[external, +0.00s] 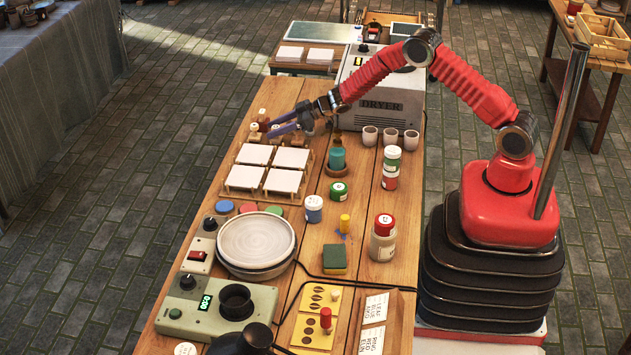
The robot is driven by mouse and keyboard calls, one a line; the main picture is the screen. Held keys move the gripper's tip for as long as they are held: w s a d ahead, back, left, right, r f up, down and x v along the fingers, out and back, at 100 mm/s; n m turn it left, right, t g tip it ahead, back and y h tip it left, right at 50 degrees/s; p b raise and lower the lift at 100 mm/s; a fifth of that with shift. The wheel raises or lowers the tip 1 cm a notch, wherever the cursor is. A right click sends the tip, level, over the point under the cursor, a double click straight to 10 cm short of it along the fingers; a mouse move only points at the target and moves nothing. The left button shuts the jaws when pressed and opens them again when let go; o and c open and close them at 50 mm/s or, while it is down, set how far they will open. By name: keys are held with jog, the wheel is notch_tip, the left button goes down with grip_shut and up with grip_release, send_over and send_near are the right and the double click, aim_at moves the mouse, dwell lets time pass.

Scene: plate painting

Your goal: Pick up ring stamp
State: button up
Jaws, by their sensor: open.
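My gripper (272,126) is open, with its two bluish fingers pointing left over the far left part of the wooden table. Nothing shows between the fingers. Small pale-topped pieces, one of them a knob (253,128), stand by the fingertips; whether they touch is too small to tell. Which piece is the ring stamp I cannot tell. A red-handled piece (325,318) stands on a yellow card with dark round marks near the front. A cream-topped piece (335,294) stands beside it on a card with leaf marks. A yellow upright piece (344,222) stands mid-table.
White square tiles (283,181) lie on wooden racks below my gripper. A teal candle-like cylinder (337,158), paint jars (382,239), a plate on a turntable (256,238) and a green control box (209,310) crowd the table. The dryer (383,97) stands behind.

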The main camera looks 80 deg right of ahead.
aim_at(276, 127)
jog(key=shift+c, duration=0.5)
jog(key=c, duration=1)
jog(key=shift+r, duration=0.1)
notch_tip(276, 127, up, 10)
jog(key=shift+f, duration=0.1)
